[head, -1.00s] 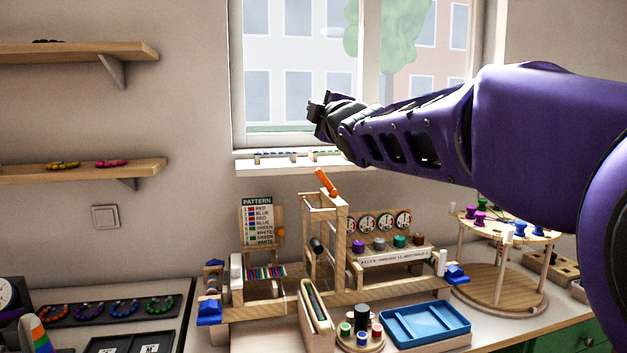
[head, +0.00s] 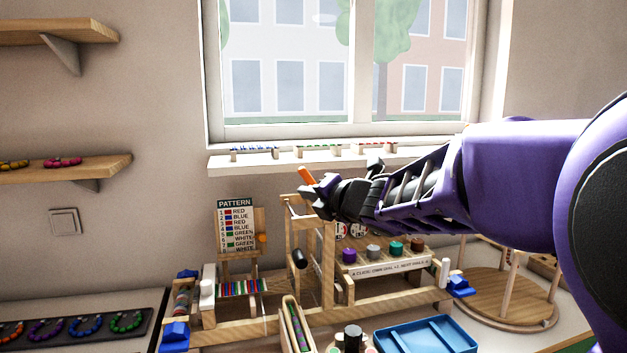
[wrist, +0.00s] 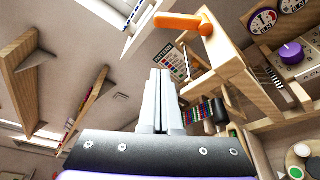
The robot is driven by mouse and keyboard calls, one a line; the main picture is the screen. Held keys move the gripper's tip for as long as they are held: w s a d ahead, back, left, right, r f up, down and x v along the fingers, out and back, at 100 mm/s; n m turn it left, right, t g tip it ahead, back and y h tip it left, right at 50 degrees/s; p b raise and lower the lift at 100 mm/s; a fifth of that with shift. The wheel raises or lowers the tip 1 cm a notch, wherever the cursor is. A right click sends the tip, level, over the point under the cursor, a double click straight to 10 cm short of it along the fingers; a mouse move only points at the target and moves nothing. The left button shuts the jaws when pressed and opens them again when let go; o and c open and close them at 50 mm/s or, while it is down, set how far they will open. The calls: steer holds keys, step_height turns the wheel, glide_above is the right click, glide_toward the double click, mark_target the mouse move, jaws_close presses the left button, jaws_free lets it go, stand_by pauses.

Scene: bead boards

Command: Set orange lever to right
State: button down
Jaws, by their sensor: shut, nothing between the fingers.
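The orange lever (head: 306,174) stands on top of the upright wooden frame (head: 327,262). In the head view its tip leans up to the left and my gripper covers its lower part. In the wrist view the lever (wrist: 178,22) shows whole, with its round end at the wooden post. My gripper (head: 306,199) is right in front of the lever in the head view; I cannot tell whether they touch there. In the wrist view the closed fingertips (wrist: 160,73) are below and left of the lever, with a visible gap. The gripper is shut and empty.
A pattern card (head: 236,227) stands left of the frame. Several coloured knobs (head: 373,251) sit on the panel to the right. A blue tray (head: 425,335) lies in front. The window sill (head: 290,163) with bead strips is behind.

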mark_target(311, 182)
steer(key=shift+d+f, duration=0.1)
steer(key=shift+f, duration=0.25)
steer(key=x, duration=1)
steer(key=shift+w+d+r+p, duration=0.25)
steer(key=shift+d+r+p, duration=0.25)
steer(key=shift+d, duration=0.3)
steer(key=shift+w+d+r+p, duration=0.2)
steer(key=shift+d+r+p, duration=0.2)
steer(key=shift+d+r, duration=0.3)
